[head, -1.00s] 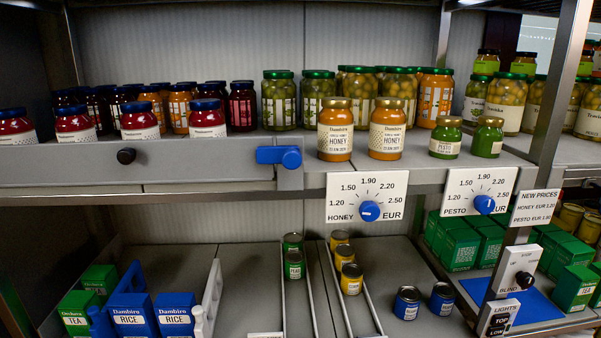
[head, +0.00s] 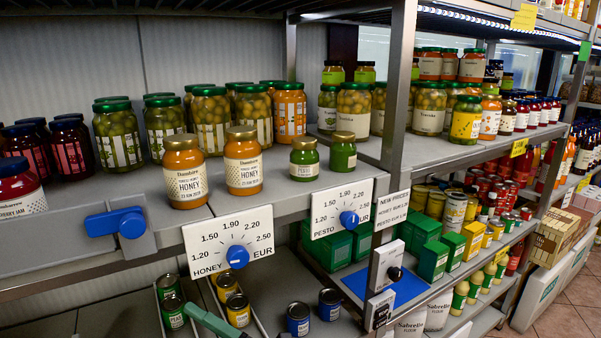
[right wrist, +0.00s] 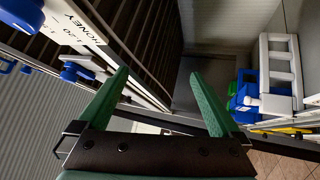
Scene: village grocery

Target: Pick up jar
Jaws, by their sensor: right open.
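Two honey jars with gold lids stand upright on the upper shelf, the left honey jar (head: 185,175) and the right honey jar (head: 243,163). Taller jars stand behind. Which jar is meant cannot be told. My right gripper (right wrist: 160,74) is open, its green fingers apart with nothing between them. A green finger of it (head: 207,320) shows at the bottom of the head view, below the upper shelf. My left gripper is not in view.
Honey price dial (head: 230,244) and pesto price dial (head: 342,207) hang on the shelf's front edge. A blue slider (head: 120,222) juts out left of them. A metal post (head: 398,85) stands to the right. Small cans (head: 238,310) stand on the lower shelf.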

